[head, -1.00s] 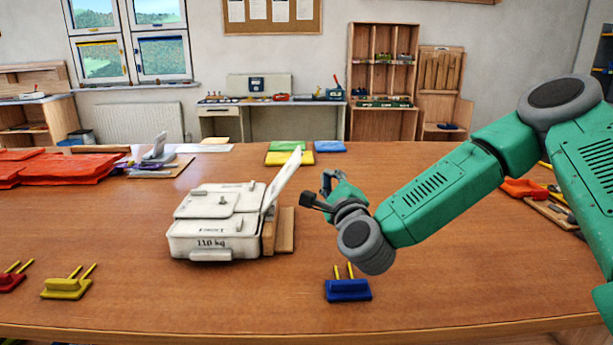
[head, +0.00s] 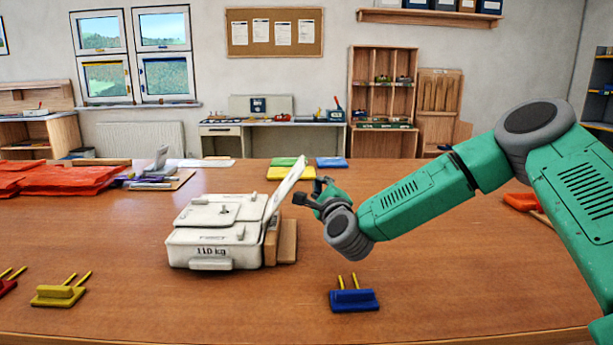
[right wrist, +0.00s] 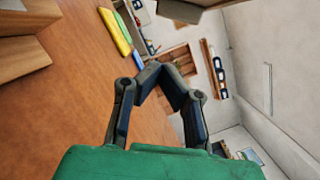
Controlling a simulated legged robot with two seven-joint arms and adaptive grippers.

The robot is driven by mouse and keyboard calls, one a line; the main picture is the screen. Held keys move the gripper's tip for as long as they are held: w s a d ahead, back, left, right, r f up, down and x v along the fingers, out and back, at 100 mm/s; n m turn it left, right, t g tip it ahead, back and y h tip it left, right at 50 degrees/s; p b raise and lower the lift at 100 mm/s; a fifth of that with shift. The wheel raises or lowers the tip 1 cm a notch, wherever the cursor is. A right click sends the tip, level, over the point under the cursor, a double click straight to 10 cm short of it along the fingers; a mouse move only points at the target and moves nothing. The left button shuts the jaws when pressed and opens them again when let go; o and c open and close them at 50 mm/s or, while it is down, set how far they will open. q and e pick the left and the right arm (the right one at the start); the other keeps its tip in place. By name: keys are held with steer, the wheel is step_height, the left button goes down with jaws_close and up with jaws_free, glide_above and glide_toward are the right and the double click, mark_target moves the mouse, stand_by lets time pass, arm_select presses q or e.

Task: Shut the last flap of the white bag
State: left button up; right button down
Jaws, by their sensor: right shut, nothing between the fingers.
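The white bag (head: 213,248) stands on the table left of centre in the head view, marked "110 kg". Its top flaps lie down except one on the right side, the raised flap (head: 285,187), which tilts up and outward to the right. My right gripper (head: 310,190) is shut and empty, just right of the raised flap; from the head view I cannot tell whether they touch. In the right wrist view the fingers (right wrist: 158,72) meet at their tips with nothing between them. My left gripper is not in view.
A wooden block (head: 287,242) stands against the bag's right side. A blue pegged holder (head: 354,299) and a yellow one (head: 61,294) sit near the front edge. Orange-red folded bags (head: 60,177) lie at left. Green, yellow and blue pieces lie behind.

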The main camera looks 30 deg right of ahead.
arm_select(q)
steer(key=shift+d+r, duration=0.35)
arm_select(e)
steer(key=shift+w+a+r, duration=0.75)
steer(key=shift+w+r, duration=0.15)
steer(key=shift+r, duration=0.1)
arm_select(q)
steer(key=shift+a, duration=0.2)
arm_select(e)
steer(key=shift+a+r, duration=0.1)
steer(key=shift+a, duration=0.25)
arm_select(q)
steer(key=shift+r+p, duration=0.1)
steer(key=shift+p, duration=0.3)
arm_select(e)
steer(key=shift+r, duration=0.15)
